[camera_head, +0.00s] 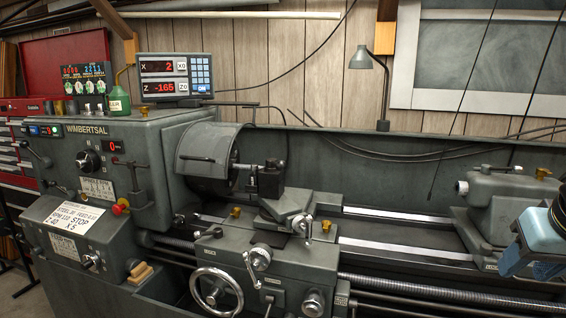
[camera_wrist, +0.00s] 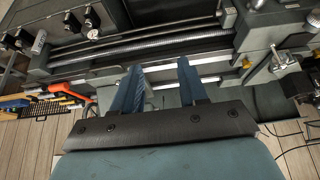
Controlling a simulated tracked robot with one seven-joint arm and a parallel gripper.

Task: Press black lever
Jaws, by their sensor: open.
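Several black levers show on the grey lathe (camera_head: 400,168) in the head view. One black-knobbed lever (camera_head: 36,155) is on the left of the headstock, and a black-handled lever (camera_head: 198,159) lies across the chuck guard. An upright black lever (camera_head: 268,304) stands low on the carriage front. I cannot tell which one the task means. My gripper shows in the wrist view (camera_wrist: 160,84) with its two blue fingers apart and nothing between them. In the head view the blue arm end is at the right edge, by the tailstock (camera_head: 500,195), far from these levers.
The handwheel (camera_head: 217,292) and crank handles stick out from the carriage. A display (camera_head: 176,78) and a green oil can (camera_head: 118,100) stand on the headstock. A lamp (camera_head: 370,60) rises behind the bed. Orange-handled tools (camera_wrist: 60,92) lie at left in the wrist view.

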